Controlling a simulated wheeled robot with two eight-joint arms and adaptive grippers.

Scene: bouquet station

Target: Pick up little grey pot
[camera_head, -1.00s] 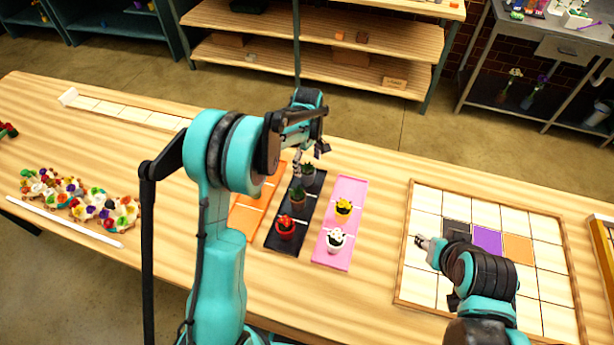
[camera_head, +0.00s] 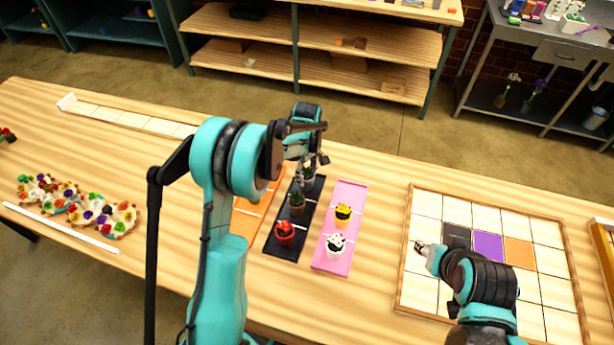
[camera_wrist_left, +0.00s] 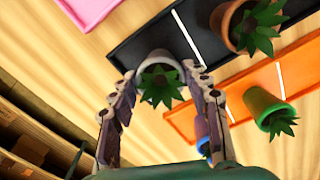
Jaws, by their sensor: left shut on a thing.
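The little grey pot (camera_wrist_left: 152,58) with a spiky green plant sits between the two fingers of my left gripper (camera_wrist_left: 158,75) in the left wrist view. The fingers are shut on it from both sides. In the head view, my left gripper (camera_head: 312,165) is over the far end of the black tray (camera_head: 270,250). The pot's green plant (camera_head: 309,174) shows there just below the fingers, and the pot itself is mostly hidden. I cannot tell whether the pot still touches the tray. My right gripper (camera_head: 422,248) is over the left side of the grid board, its fingers too small to read.
A brown pot (camera_head: 297,208) and red pot (camera_head: 285,238) stand on the black tray. The pink tray (camera_head: 340,265) holds yellow and white pots. The orange tray (camera_head: 243,225) holds a green pot (camera_wrist_left: 262,104) and a blue one (camera_wrist_left: 203,140). The grid board (camera_head: 545,290) is right.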

